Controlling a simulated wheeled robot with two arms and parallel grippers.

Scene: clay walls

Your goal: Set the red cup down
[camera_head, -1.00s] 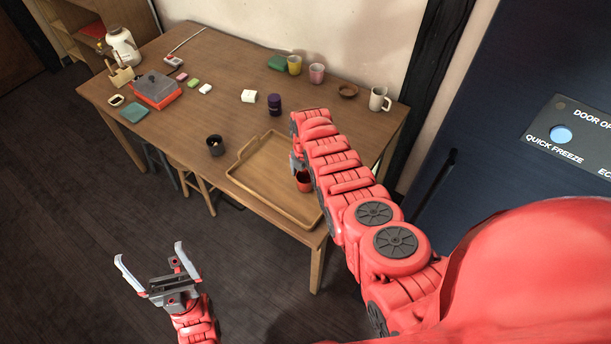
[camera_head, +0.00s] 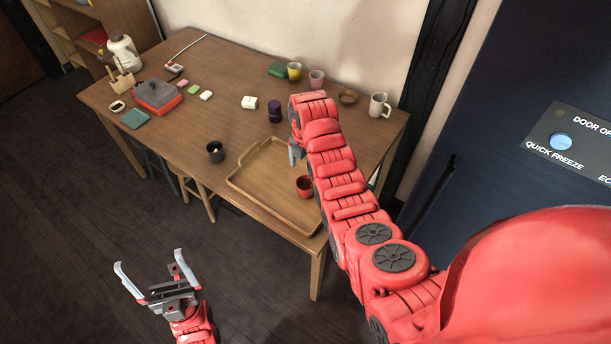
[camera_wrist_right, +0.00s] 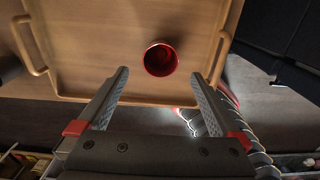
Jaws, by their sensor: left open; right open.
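The red cup (camera_head: 304,186) stands upright in the wooden tray (camera_head: 240,188), near the tray's right side. In the right wrist view the cup (camera_wrist_right: 160,60) shows its open mouth, beyond and between my fingertips and apart from them. My right gripper (camera_wrist_right: 157,80) is open and empty. In the head view its fingers (camera_head: 294,152) show in part above the tray; the arm hides the rest. My left gripper (camera_head: 146,262) is open and empty, low in front of the table over the floor.
The table (camera_head: 220,100) carries a dark purple jar (camera_head: 274,111), a white mug (camera_head: 379,105), a pink cup (camera_head: 316,80), a yellow cup (camera_head: 294,71) and a black cup (camera_head: 215,152) close to the tray. The left part of the tray is bare.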

